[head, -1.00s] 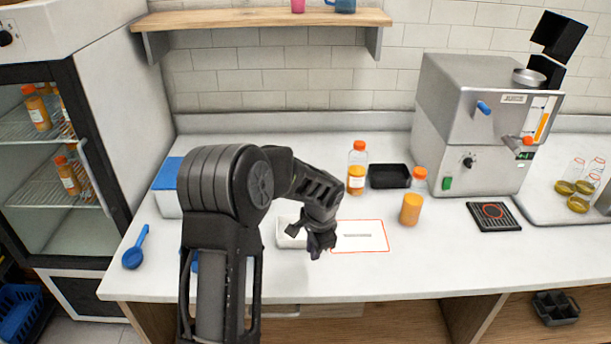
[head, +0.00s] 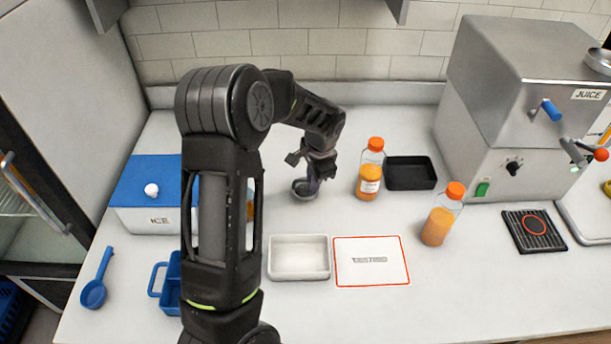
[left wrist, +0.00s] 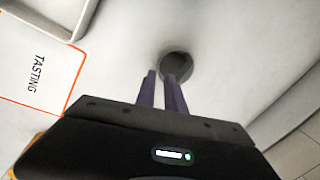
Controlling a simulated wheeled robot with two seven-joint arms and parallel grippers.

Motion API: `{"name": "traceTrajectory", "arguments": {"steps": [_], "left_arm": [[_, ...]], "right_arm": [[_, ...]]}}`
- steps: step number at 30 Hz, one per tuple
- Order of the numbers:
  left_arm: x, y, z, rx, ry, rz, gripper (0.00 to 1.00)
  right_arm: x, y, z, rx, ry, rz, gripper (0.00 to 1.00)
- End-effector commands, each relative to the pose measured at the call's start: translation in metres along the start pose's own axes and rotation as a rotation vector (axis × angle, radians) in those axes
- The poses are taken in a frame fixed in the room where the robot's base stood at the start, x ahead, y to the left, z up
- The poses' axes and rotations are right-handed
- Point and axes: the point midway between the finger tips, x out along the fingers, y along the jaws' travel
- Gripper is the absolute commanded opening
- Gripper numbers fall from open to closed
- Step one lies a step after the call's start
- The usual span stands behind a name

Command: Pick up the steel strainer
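The steel strainer (head: 303,191) is a small dark grey round bowl on the white counter, behind the white tray. In the left wrist view it is a dark round shape (left wrist: 178,64) just past the fingertips. My left gripper (head: 314,184) reaches down at the strainer's right side and covers part of it. In the left wrist view its two purple fingers (left wrist: 160,76) are a little apart, with nothing visible between them. Whether they touch the strainer's rim is unclear. My right gripper is not in view.
A juice bottle (head: 370,170) stands close to the right of the gripper, with a black tray (head: 411,173) beyond it. A second bottle (head: 441,215) and the juicer (head: 520,110) are further right. The white tray (head: 298,258) and tasting card (head: 371,262) lie in front.

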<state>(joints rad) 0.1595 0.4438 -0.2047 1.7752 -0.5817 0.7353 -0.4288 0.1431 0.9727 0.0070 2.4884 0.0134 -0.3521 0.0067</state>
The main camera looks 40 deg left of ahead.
Motion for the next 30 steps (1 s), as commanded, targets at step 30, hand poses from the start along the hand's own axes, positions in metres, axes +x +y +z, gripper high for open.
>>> {"name": "traceTrajectory", "arguments": {"steps": [30], "left_arm": [[0.045,0.0,0.002,0.0,-0.002,0.001,0.14]], "right_arm": [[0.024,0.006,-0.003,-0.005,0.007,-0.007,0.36]]}}
